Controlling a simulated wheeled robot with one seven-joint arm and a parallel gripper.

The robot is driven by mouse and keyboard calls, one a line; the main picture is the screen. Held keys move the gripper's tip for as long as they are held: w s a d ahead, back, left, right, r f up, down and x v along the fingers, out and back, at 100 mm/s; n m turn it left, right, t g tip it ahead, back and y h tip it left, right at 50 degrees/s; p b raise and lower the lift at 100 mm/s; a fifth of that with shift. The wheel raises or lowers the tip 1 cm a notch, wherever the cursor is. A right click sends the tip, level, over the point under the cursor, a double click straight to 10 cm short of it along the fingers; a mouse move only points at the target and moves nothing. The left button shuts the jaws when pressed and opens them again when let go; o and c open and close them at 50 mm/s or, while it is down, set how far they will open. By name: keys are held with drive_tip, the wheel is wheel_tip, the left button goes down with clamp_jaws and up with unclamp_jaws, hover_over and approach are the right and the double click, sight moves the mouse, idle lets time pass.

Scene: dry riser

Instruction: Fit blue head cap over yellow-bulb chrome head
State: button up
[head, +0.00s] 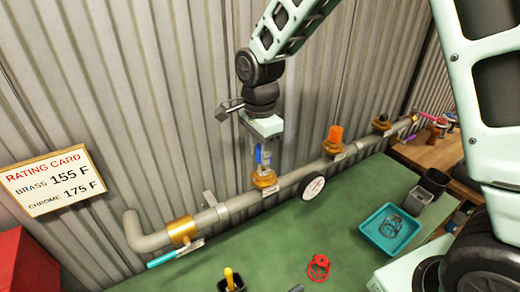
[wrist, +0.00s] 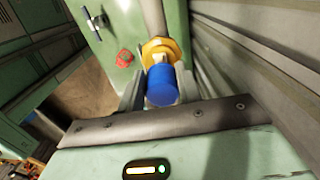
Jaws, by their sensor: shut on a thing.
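My gripper (head: 262,155) points down at the pipe's left brass fitting (head: 264,179). It is shut on the blue cap (head: 261,155), which shows as a blue sliver between the fingers. In the wrist view the blue cap (wrist: 162,87) sits between the two fingers, in line with the brass fitting (wrist: 158,48). The cap is right above or at this fitting; I cannot tell whether it is seated. No yellow bulb or chrome head shows there; the cap and fingers would hide one.
An orange cap (head: 335,134) stands on the middle fitting and a dark head (head: 382,121) on the right one. A round gauge (head: 311,187) hangs on the pipe (head: 236,207). A teal tray (head: 371,233) and red ring-shaped piece (head: 318,267) lie on the green bench (head: 285,235).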

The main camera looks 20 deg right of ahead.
drive_tip(key=shift+f+b, duration=1.15)
drive_tip(key=shift+f, duration=0.6)
drive_tip(key=o, duration=1)
wheel_tip(320, 180, up, 17)
drive_tip(key=b, duration=0.4)
drive_tip(key=shift+r, duration=0.2)
drive_tip(key=s+a+f+n+b, duration=0.1)
drive_tip(key=s+f+n+b, duration=0.1)
drive_tip(key=s+f+n, duration=0.5)
drive_tip(key=s+a+f+n+b, duration=0.2)
drive_tip(key=s+f+n, duration=0.5)
drive_tip(key=s, duration=0.3)
drive_tip(key=s+a+f+n+b, duration=0.1)
drive_tip(key=s+a+f+n, duration=0.1)
drive_tip(key=s+f+n, duration=0.5)
drive_tip(key=shift+s+a+f+n+y+b, duration=0.15)
drive_tip(key=shift+s+n+y+b, duration=0.2)
drive_tip(key=shift+s+n, duration=0.8)
